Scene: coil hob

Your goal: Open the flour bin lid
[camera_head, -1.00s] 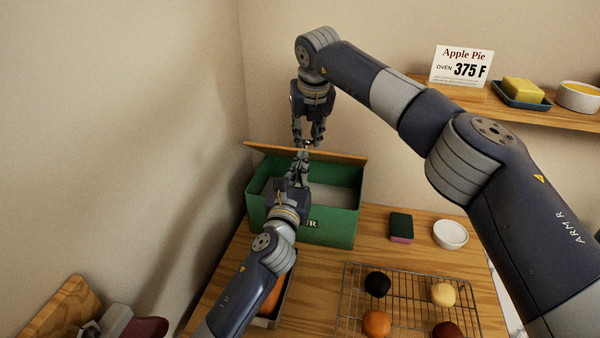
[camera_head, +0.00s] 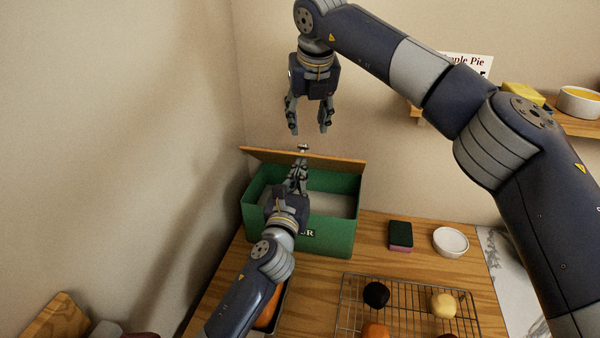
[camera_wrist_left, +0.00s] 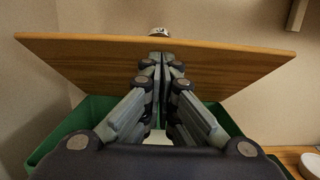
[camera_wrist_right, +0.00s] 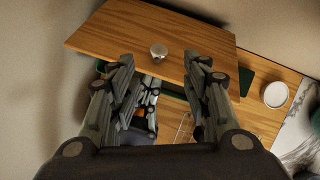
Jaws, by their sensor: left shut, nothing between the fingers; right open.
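The green flour bin (camera_head: 335,238) stands on the counter against the back wall, with white contents partly visible inside. Its wooden lid (camera_head: 262,156) is raised and tilted at the back, leaving the front of the bin open. A metal knob (camera_head: 303,148) is on the lid; it also shows in the right wrist view (camera_wrist_right: 158,50). My left gripper (camera_head: 300,168) is shut and empty, its fingertips at the underside of the lid, below the knob (camera_wrist_left: 158,32). My right gripper (camera_head: 309,130) is open and empty, above the lid and apart from the knob.
A cooling rack (camera_head: 412,304) with several round items is at front right. A green and pink sponge (camera_head: 400,236) and a white bowl (camera_head: 450,242) stand right of the bin. A shelf (camera_head: 580,126) holds a sign, a yellow block and a bowl. A side wall is close on the left.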

